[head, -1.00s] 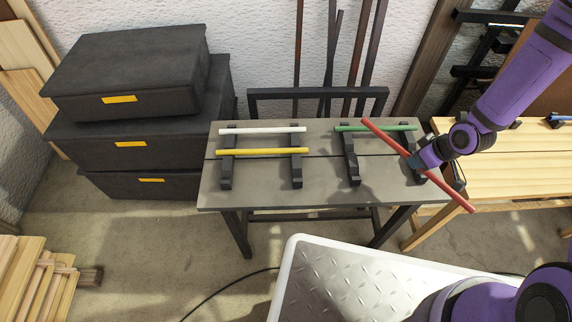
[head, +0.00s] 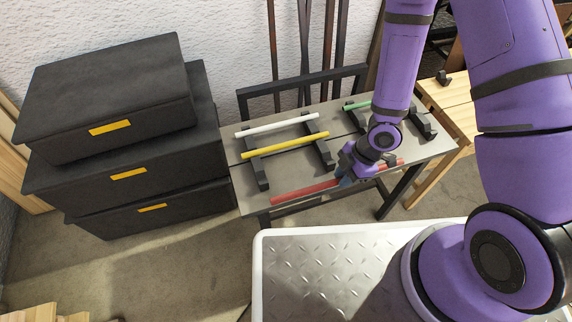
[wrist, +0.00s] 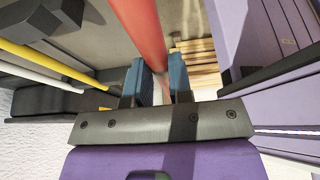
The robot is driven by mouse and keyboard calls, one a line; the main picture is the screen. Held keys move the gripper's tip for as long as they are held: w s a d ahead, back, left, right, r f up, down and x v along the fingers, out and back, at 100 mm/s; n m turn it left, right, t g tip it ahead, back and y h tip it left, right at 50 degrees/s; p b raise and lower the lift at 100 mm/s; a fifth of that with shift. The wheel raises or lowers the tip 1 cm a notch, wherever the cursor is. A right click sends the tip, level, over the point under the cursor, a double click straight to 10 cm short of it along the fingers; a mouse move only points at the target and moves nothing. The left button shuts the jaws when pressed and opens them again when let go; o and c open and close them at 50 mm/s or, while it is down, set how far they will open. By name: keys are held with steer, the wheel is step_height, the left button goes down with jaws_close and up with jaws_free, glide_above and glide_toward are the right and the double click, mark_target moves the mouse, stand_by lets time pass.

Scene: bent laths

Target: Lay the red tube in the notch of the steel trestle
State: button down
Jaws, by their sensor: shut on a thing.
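My gripper (head: 346,180) is shut on the red tube (head: 300,192), gripping it near its middle. The tube runs along the front edge of the grey-topped steel trestle (head: 245,180), its right end a little farther back. It seems held clear of the top; its height is unclear. In the wrist view the red tube (wrist: 140,30) passes between the blue fingertips (wrist: 164,84). Black notched rests stand on the trestle. The left pair (head: 262,175) bears a white tube (head: 277,125) and a yellow tube (head: 285,145). The right pair (head: 425,123) bears a green tube (head: 357,105), partly hidden by my arm.
Stacked dark boxes (head: 120,140) stand left of the trestle. A wooden bench (head: 450,98) is at the right. Dark bars lean on the wall behind. A white-rimmed tread-plate platform (head: 330,262) lies in front.

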steer(key=shift+w+a+f, duration=0.8)
steer(key=shift+w+a, duration=0.8)
steer(key=shift+a, duration=0.35)
steer(key=shift+w+a+f, duration=0.85)
steer(key=shift+w+a, duration=0.75)
steer(key=shift+a, duration=0.4)
steer(key=shift+w+a+f, duration=0.8)
steer(key=shift+w+a, duration=0.8)
steer(key=shift+a, duration=0.35)
steer(key=shift+f, duration=0.4)
steer(key=c, duration=1)
jaws_free()
steer(key=shift+c, duration=0.2)
